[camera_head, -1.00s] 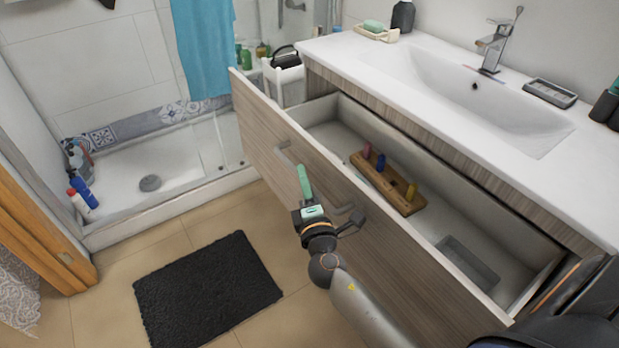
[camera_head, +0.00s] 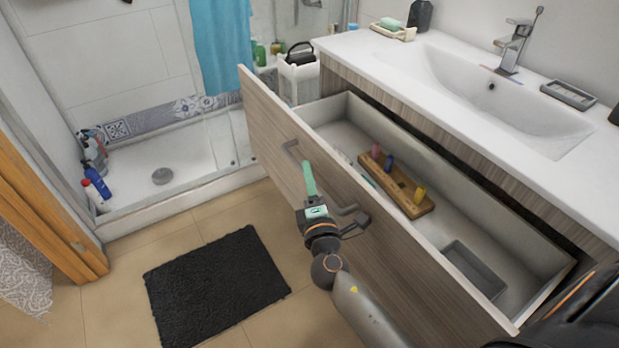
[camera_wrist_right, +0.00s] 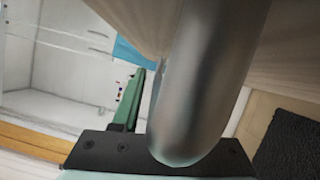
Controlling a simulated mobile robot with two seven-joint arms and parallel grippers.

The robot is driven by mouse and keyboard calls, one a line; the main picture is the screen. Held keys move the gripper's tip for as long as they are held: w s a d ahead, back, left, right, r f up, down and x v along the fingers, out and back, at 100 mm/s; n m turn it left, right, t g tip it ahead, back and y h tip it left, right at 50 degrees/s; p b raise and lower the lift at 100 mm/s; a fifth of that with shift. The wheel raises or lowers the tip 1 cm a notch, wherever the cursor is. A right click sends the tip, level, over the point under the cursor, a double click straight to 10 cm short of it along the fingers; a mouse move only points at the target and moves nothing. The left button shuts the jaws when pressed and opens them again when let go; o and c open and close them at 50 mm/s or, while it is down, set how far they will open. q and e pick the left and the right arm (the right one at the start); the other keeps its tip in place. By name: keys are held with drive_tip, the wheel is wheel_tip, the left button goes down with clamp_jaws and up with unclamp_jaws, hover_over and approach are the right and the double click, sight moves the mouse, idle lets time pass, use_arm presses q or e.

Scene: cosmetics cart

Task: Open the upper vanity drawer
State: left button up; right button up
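The upper vanity drawer (camera_head: 420,262) stands pulled out, its wood-look front tilted across the head view and its inside showing. Its bar handle (camera_head: 292,148) is on the front, partly hidden by my right gripper. My right gripper (camera_head: 312,190) is at the handle, one green finger pointing up along the drawer front. In the right wrist view, the grey handle bar (camera_wrist_right: 210,80) fills the middle, close in front of the palm. One green finger (camera_wrist_right: 128,100) shows left of the bar; the other is hidden, so I cannot tell how far the fingers are closed. My left gripper is not in view.
A wooden holder (camera_head: 397,185) with several coloured items lies inside the drawer. The white sink counter (camera_head: 400,75) is above it. A black mat (camera_head: 215,280) lies on the floor, left of my right arm. A shower tray (camera_head: 190,165) is at the back left.

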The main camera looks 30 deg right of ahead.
drive_tip(key=shift+o, duration=0.2)
drive_tip(key=shift+s+a+f, duration=0.15)
drive_tip(key=shift+s, duration=0.35)
use_arm(q)
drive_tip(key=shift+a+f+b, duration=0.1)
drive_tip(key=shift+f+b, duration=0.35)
drive_tip(key=shift+b, duration=0.25)
use_arm(e)
drive_tip(key=v, duration=0.6)
drive_tip(key=shift+s, duration=0.25)
use_arm(q)
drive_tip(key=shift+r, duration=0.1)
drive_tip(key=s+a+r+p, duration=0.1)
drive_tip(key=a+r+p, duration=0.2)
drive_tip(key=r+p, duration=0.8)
drive_tip(key=p, duration=0.4)
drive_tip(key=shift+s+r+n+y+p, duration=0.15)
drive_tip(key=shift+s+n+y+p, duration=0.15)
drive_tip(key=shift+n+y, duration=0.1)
use_arm(e)
drive_tip(key=s+a+f+m+g+y, duration=0.3)
drive_tip(key=s+f+m+g+y, duration=0.1)
drive_tip(key=s+m, duration=0.3)
drive_tip(key=s+a+f+m+g+y, duration=0.2)
drive_tip(key=s+f+m+g+y, duration=0.2)
drive_tip(key=s+m, duration=0.3)
drive_tip(key=s, duration=0.2)
drive_tip(key=shift+s+a+m+g, duration=0.25)
drive_tip(key=shift+a+m+g, duration=0.05)
drive_tip(key=shift+a, duration=0.1)
